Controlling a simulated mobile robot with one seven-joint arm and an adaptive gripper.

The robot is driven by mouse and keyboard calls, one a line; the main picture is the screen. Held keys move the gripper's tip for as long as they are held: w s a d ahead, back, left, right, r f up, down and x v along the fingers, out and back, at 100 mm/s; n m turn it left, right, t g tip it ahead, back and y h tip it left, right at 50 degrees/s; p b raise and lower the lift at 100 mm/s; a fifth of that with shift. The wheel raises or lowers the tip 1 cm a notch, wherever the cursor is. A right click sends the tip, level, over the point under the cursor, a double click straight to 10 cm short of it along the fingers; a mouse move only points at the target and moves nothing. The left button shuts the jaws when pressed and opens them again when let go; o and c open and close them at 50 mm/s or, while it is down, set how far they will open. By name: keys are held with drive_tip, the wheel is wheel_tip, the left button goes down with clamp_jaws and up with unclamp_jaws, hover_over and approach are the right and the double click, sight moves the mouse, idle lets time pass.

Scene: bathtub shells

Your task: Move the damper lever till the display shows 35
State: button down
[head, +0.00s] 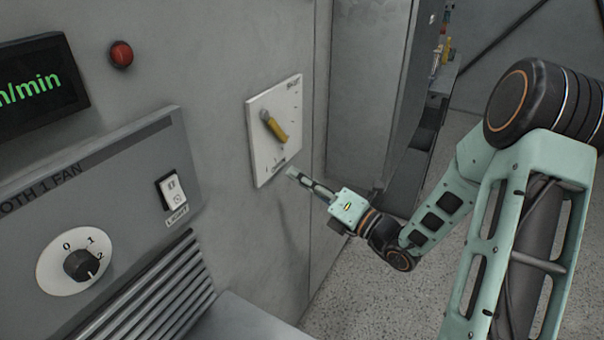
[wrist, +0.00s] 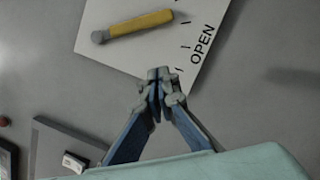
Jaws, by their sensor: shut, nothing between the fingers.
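The damper lever (head: 277,128) is a yellow handle on a white scale plate (head: 262,165) on the grey wall. In the head view it slants down and right from its pivot, between the plate's top and bottom marks. The wrist view shows the lever (wrist: 145,24) and the word OPEN on the plate (wrist: 207,14). My gripper (head: 292,175) is shut and empty, just below and right of the plate's lower end, apart from the lever. In the wrist view its fingertips (wrist: 160,88) overlap the plate's edge; contact is unclear. The display (head: 38,84) shows green "n/min"; its number is out of frame.
A fan panel (head: 150,140) with a light switch (head: 173,192) and a round knob (head: 82,264) juts out at left. A red button or lamp (head: 121,54) is above it. A ribbed grille (head: 165,300) lies below. Open floor (head: 365,310) lies right of the wall.

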sight(281, 138)
drive_tip(key=x, duration=0.6)
drive_tip(key=shift+a+r, duration=0.1)
drive_tip(key=shift+w+d+r+p, duration=0.25)
drive_tip(key=shift+w+r, duration=0.25)
drive_tip(key=shift+w, duration=0.1)
drive_tip(key=shift+w+d+r+p, duration=0.25)
drive_tip(key=shift+w+r, duration=0.2)
drive_tip(key=shift+w, duration=0.2)
drive_tip(key=shift+w+d+r, duration=0.2)
drive_tip(key=shift+w+r, duration=0.05)
drive_tip(key=shift+w, duration=0.1)
drive_tip(key=shift+w+d+r+n, duration=0.4)
drive_tip(key=shift+w+n, duration=0.2)
